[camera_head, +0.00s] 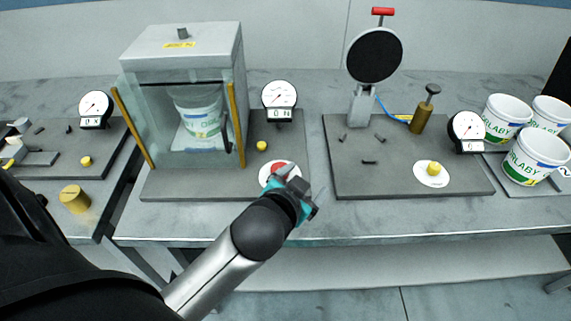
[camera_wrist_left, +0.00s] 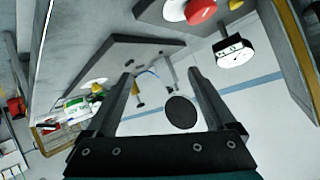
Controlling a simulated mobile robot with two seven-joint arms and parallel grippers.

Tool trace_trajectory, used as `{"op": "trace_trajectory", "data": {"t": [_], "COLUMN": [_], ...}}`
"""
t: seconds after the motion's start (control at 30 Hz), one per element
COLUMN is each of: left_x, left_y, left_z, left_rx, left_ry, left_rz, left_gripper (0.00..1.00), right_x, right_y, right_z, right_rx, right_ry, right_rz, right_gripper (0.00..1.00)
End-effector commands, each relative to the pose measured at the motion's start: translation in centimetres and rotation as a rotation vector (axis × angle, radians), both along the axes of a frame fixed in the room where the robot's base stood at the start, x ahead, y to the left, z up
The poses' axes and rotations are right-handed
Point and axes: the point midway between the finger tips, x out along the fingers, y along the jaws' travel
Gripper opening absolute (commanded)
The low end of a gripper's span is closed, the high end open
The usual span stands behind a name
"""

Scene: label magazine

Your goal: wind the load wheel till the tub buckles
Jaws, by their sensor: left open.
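A white tub (camera_head: 198,112) with green and blue lettering stands upright inside a grey cabinet (camera_head: 180,55) with clear panels and yellow edge strips. A small dark knob (camera_head: 183,33) is on the cabinet's roof. I cannot make out a clear load wheel; a large black disc (camera_head: 374,55) with a red top handle (camera_head: 382,11) stands at the station to the right, and the disc also shows in the left wrist view (camera_wrist_left: 181,112). My left gripper (camera_head: 297,186) is open and empty, over the red button (camera_head: 278,168) and partly hiding its white plate. My right gripper is out of view.
A dial gauge (camera_head: 279,95) stands right of the cabinet, with a yellow button (camera_head: 262,146) below it. The right station has a brass cylinder (camera_head: 420,117), another gauge (camera_head: 467,128) and a yellow button (camera_head: 433,168). Several white tubs (camera_head: 537,158) stand at far right.

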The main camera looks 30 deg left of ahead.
Motion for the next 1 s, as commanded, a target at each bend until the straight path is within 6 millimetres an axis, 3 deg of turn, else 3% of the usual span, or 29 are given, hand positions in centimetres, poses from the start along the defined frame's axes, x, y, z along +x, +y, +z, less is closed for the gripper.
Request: {"op": "trace_trajectory", "data": {"t": [0.1, 0.23, 0.4, 0.53, 0.67, 0.77, 0.9, 1.0], "left_x": [4.4, 7.4, 8.7, 8.2, 7.0, 6.1, 5.1, 4.9], "left_y": [-1.0, -3.4, -8.0, -12.1, -15.8, -17.9, -19.3, -18.7], "left_z": [5.4, 11.4, 17.9, 20.8, 21.6, 20.8, 17.9, 15.1], "left_rx": [0.071, 0.157, 0.280, 0.388, 0.510, 0.615, 0.765, 0.878], "left_ry": [-0.254, -0.522, -0.824, -1.003, -1.119, -1.158, -1.123, -1.032], "left_rz": [-0.075, -0.204, -0.433, -0.654, -0.906, -1.116, -1.418, -1.628], "left_gripper": [0.89, 0.89, 0.89, 0.89, 0.89, 0.89, 0.89, 0.89], "right_x": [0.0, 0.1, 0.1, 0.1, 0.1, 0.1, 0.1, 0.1], "right_y": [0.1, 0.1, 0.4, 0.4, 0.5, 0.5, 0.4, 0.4], "right_z": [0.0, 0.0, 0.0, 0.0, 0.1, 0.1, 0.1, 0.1], "right_rx": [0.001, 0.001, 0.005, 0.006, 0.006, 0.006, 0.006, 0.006], "right_ry": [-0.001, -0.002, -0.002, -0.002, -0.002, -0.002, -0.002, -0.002], "right_rz": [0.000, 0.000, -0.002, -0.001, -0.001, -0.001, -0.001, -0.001], "right_gripper": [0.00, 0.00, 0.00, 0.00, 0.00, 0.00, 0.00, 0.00]}}
